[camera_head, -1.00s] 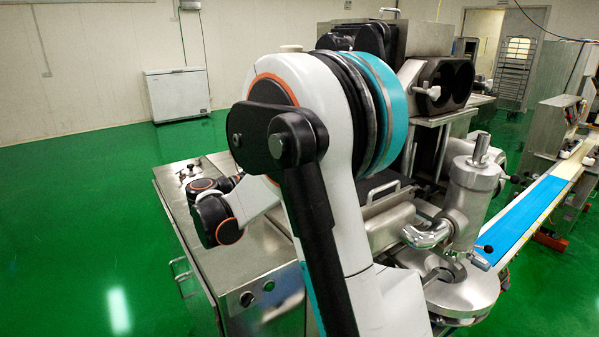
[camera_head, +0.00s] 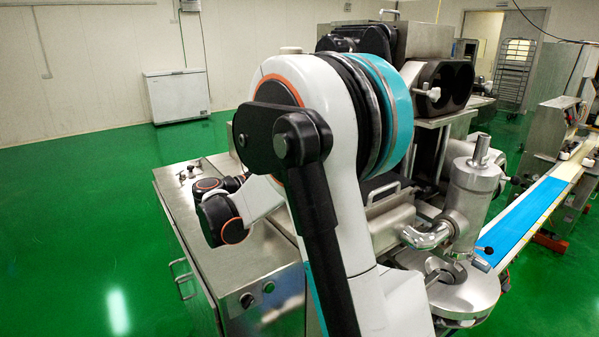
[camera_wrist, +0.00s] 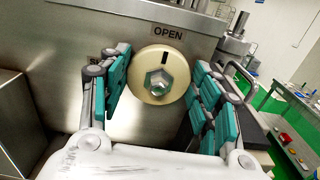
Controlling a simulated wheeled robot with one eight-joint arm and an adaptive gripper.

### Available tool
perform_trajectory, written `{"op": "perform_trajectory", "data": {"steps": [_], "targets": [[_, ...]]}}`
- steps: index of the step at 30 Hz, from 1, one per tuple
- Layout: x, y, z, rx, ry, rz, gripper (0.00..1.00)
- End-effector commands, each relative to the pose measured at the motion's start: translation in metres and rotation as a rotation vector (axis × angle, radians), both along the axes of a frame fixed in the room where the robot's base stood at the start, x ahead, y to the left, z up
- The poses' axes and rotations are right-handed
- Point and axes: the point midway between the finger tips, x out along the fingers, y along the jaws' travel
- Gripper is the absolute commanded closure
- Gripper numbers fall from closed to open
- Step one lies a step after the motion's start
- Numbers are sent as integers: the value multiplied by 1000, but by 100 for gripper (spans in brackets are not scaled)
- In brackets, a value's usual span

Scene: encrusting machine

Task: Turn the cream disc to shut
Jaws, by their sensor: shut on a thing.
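The cream disc (camera_wrist: 148,90) is on the steel panel in the middle of the wrist view, with a metal hex nut (camera_wrist: 159,83) at its centre. A black mark (camera_wrist: 165,57) near the disc's top points up toward the OPEN label (camera_wrist: 169,32). My gripper (camera_wrist: 162,78) is shut on the disc, with teal finger pads at its left and right sides. A second label (camera_wrist: 108,52) is mostly hidden behind the left finger. In the head view my arm hides the disc and gripper.
In the head view, a steel cabinet (camera_head: 262,262) stands left of my arm and a steel hopper cylinder (camera_head: 473,190) to the right. A blue conveyor belt (camera_head: 521,222) runs further right. The green floor (camera_head: 75,230) at the left is clear.

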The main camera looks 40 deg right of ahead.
Motion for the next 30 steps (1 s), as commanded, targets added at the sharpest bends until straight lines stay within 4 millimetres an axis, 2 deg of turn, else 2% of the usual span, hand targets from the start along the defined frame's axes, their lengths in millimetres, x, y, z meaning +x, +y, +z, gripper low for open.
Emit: {"op": "perform_trajectory", "data": {"steps": [11,30], "targets": [[-1,0,-1,-12,-207,0,66],[-5,0,-3,-47,-812,0,66]]}}
